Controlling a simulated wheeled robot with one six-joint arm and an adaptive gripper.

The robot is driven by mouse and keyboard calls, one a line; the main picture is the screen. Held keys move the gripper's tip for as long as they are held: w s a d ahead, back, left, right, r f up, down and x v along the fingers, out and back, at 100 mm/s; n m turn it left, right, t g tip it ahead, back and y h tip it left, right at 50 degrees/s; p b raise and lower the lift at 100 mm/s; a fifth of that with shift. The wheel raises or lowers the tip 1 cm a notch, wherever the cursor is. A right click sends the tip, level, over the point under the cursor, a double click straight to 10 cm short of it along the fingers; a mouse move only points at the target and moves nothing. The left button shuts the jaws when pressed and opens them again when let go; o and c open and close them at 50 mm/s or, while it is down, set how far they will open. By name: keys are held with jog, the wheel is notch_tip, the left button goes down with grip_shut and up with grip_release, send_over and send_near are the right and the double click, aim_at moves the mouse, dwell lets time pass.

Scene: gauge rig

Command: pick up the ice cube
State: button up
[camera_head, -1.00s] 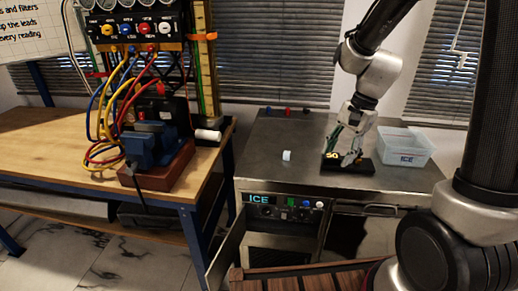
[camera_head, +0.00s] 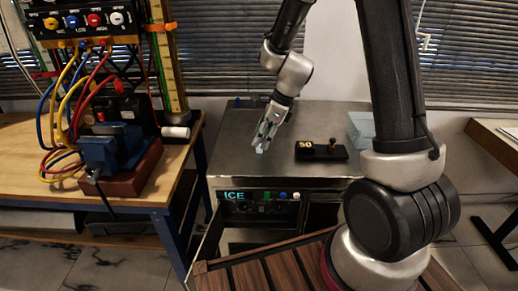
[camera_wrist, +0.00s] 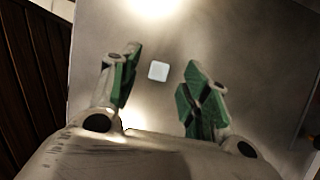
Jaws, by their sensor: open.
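The ice cube (camera_wrist: 158,71) is a small pale block with rounded corners on the steel counter top. In the wrist view it shows in the gap between my two green-padded fingers, apart from both. My gripper (camera_head: 265,138) is open and empty, pointing down over the counter. In the head view the ice cube (camera_head: 260,150) shows just under the fingertips, partly hidden by them. I cannot tell the exact height of the fingertips above the cube.
A pale bin (camera_head: 360,127) is partly hidden behind my arm. A wooden bench (camera_head: 180,160) with a vise (camera_head: 108,150) and cables stands left.

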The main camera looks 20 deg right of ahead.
aim_at(259, 148)
jog(key=x, duration=0.2)
jog(key=shift+a+f, duration=0.1)
jog(key=shift+f, duration=0.3)
jog(key=c, duration=0.8)
